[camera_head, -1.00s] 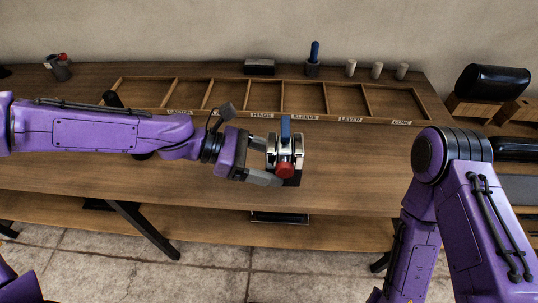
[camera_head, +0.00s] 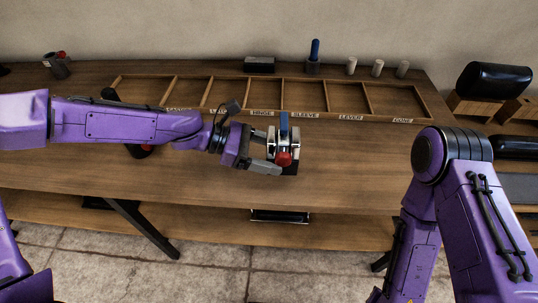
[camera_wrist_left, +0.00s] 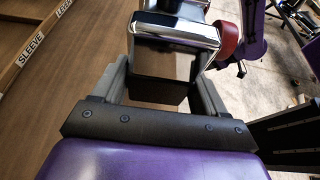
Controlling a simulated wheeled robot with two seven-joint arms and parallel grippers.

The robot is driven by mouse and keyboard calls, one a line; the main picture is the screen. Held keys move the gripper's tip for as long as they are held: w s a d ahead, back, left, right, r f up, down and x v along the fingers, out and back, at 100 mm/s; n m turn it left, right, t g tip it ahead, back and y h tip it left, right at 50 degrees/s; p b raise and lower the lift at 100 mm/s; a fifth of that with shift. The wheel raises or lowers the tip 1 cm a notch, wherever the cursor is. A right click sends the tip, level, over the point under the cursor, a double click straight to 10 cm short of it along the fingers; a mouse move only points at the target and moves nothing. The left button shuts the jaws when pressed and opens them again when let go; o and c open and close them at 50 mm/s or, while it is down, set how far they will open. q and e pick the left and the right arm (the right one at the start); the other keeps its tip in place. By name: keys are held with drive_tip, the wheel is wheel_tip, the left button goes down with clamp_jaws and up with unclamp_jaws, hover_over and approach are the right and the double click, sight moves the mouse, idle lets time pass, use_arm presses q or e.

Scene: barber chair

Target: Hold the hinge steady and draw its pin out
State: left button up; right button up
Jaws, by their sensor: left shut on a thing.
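The hinge (camera_head: 295,141) is a chrome piece with an upright blue part (camera_head: 284,127) and a red round knob (camera_head: 284,158) on its near side. I cannot tell how far the pin sits inside it. My left gripper (camera_head: 270,151) is shut on the hinge from the left, near the middle of the table. In the left wrist view the chrome hinge (camera_wrist_left: 180,35) sits between the two fingers, with the red knob (camera_wrist_left: 229,40) at its right. A dark block shows under the chrome. My right arm is at the right; its gripper is out of view.
A wooden tray (camera_head: 228,109) with labelled compartments lies behind the hinge. Behind it stand a dark box (camera_head: 260,64), a blue-handled tool in a holder (camera_head: 313,58) and several pale cylinders (camera_head: 377,70). The table (camera_head: 355,160) right of the hinge is clear.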

use_arm(q)
drive_tip(key=shift+w+a+f+b, duration=0.1)
drive_tip(key=shift+w+f+b, duration=0.25)
drive_tip(key=shift+w+f, duration=0.9)
drive_tip(key=shift+w+a+f+b, duration=0.1)
drive_tip(key=shift+w+f+b, duration=0.25)
drive_tip(key=shift+w+f, duration=0.85)
drive_tip(key=shift+w+f+b, duration=0.3)
drive_tip(key=shift+w+f, duration=0.15)
drive_tip(key=shift+w, duration=0.3)
drive_tip(key=shift+w+f+b, duration=0.25)
drive_tip(key=shift+w+f, duration=0.2)
drive_tip(key=shift+w, duration=0.25)
drive_tip(key=shift+w+f+b, duration=0.3)
drive_tip(key=shift+w+f, duration=0.15)
drive_tip(key=shift+w, duration=0.3)
drive_tip(key=shift+s+f, duration=0.1)
drive_tip(key=shift+f, duration=0.55)
